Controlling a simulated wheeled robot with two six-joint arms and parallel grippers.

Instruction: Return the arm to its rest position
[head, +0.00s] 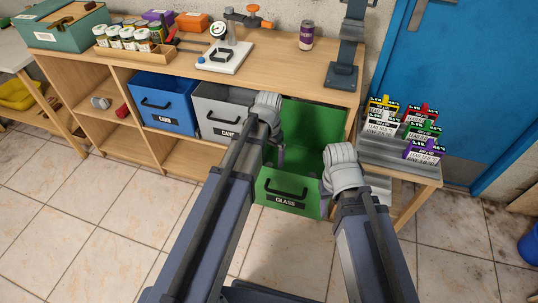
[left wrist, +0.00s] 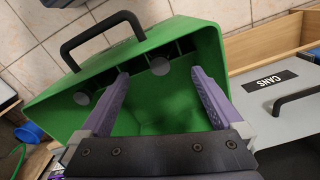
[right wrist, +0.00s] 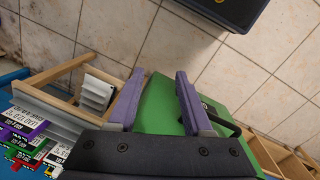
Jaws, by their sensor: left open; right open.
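My left arm reaches in from the left in the head view, and its gripper (head: 277,155) is over the open green GLASS bin (head: 288,183). In the left wrist view the left gripper (left wrist: 160,73) has its purple fingers apart with nothing between them, above the inside of the green bin (left wrist: 45,105). My right gripper (head: 327,181) is at the bin's right side, mostly hidden by its own wrist. In the right wrist view the right gripper (right wrist: 160,72) is open and empty, with part of the green bin (right wrist: 160,112) behind it.
The blue CANS-side bin (head: 165,105) and grey CANS bin (head: 217,108) sit left of the green one under the wooden bench (head: 180,66). A small side table (head: 395,163) with several coloured signs stands close right of my right arm. Tiled floor is clear in front.

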